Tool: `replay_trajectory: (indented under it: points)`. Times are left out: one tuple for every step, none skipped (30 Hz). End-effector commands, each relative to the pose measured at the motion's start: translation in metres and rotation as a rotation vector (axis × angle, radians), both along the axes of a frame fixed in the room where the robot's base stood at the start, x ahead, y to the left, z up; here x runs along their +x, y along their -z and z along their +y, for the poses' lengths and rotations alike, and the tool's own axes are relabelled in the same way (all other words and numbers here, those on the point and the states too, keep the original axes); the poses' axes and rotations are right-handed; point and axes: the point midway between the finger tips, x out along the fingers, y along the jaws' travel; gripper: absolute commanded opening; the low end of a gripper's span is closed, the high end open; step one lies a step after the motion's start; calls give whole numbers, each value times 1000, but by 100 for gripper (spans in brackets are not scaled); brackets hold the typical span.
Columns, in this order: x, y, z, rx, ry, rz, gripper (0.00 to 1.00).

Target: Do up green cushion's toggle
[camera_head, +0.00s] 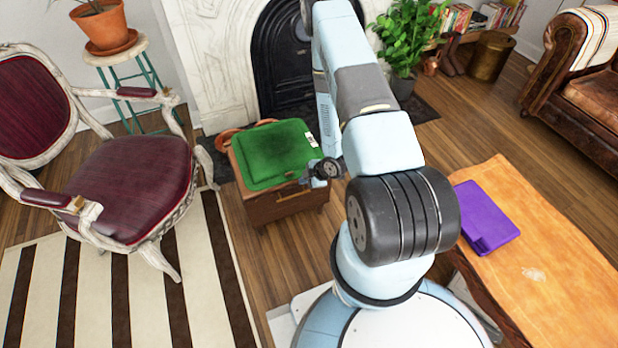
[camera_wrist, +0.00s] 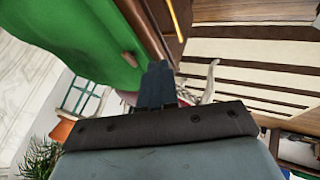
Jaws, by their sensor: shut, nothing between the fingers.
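The green cushion (camera_head: 275,152) lies flat on top of a wooden chest (camera_head: 285,208) in front of the fireplace. A small pale piece (camera_head: 311,140), perhaps the toggle or a tag, shows at its right edge; I cannot tell whether it is fastened. My gripper (camera_head: 307,179) is at the cushion's near right corner, by the chest's edge. In the wrist view, the fingers (camera_wrist: 157,78) are shut and empty, beside the green cushion (camera_wrist: 65,42). I cannot tell whether they touch it.
A dark red armchair (camera_head: 120,190) stands left of the chest on a striped rug (camera_head: 120,295). A table with an orange cloth (camera_head: 560,270) and a purple folded item (camera_head: 485,215) is at right. A potted plant (camera_head: 402,50) stands behind my arm. Wooden floor is clear between chest and rug.

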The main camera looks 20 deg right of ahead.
Motion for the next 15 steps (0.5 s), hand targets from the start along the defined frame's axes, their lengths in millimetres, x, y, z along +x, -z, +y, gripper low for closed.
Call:
replay_trajectory:
  points:
    - [3, 8, 4, 0, -2, 1, 0]
    - [6, 12, 7, 0, -2, 1, 0]
    - [10, 18, 9, 1, -3, 1, 0]
    - [12, 22, 12, 1, -3, 1, 0]
    - [14, 26, 13, 1, -3, 1, 0]
    - [18, 31, 16, 1, -2, 0, 0]
    - [25, 28, 14, 0, 0, -3, 0]
    - [29, 28, 14, 0, 0, -3, 0]
    - [35, 27, 14, -1, 0, -3, 0]
    - [38, 27, 14, 0, 0, -2, 0]
    - [41, 28, 14, 0, 0, -1, 0]
    - [45, 28, 14, 0, 0, -1, 0]
    - [48, 28, 14, 0, 0, -1, 0]
    - [50, 28, 14, 0, 0, -1, 0]
    - [52, 28, 14, 1, 0, -1, 0]
